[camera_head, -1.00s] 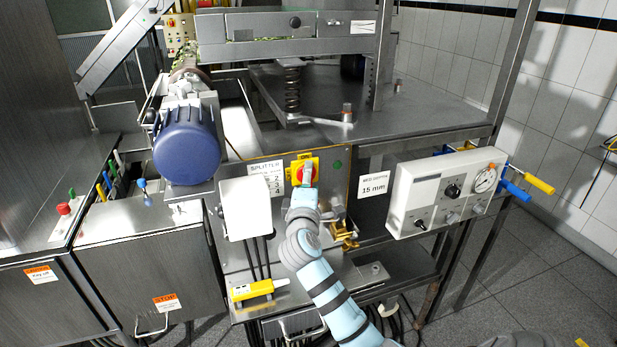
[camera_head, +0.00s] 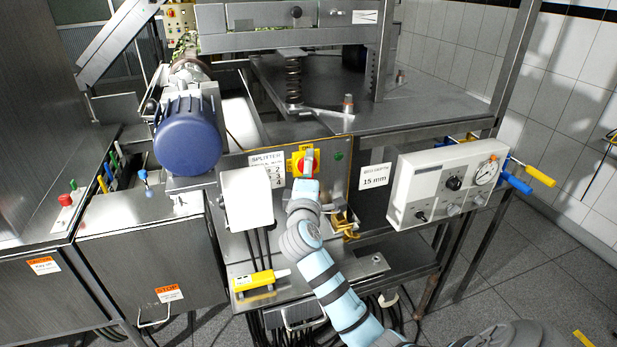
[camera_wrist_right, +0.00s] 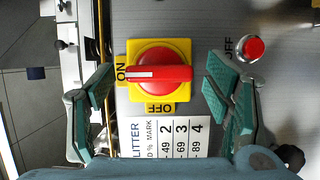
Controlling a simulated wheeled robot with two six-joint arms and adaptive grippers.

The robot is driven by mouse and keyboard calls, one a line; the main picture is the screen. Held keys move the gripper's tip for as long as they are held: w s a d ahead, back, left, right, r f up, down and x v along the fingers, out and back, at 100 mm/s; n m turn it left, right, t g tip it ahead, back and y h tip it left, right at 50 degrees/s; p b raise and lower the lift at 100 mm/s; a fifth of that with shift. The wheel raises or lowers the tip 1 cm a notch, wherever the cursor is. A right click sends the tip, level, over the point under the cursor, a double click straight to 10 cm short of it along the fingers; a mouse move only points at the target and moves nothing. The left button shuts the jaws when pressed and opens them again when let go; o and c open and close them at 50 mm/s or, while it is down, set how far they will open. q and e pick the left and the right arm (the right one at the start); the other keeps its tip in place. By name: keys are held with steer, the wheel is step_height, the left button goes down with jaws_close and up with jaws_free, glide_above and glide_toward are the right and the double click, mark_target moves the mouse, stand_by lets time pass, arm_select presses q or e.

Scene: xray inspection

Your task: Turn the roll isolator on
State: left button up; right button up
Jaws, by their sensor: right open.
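The roll isolator is a red rotary knob on a yellow plate (camera_head: 297,165) on the splitter panel; it also shows in the right wrist view (camera_wrist_right: 160,73). In the wrist view its handle lies level, its white stripe at the left end beside the ON label. The OFF label is at the plate's lower edge. My right gripper (camera_wrist_right: 158,95) is open, one finger on each side of the knob, with gaps visible on both sides. In the head view the gripper (camera_head: 309,165) partly covers the knob. My left gripper is not in view.
A SPLITTER label (camera_head: 268,160) is left of the isolator, above a white box (camera_head: 246,203). A red button (camera_wrist_right: 252,48) is close to the right finger in the wrist view. A white control box with a gauge (camera_head: 445,190) stands at right. A blue motor (camera_head: 188,140) juts out at left.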

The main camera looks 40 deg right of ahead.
steer(key=v, duration=1.2)
steer(key=shift+w+d, duration=0.1)
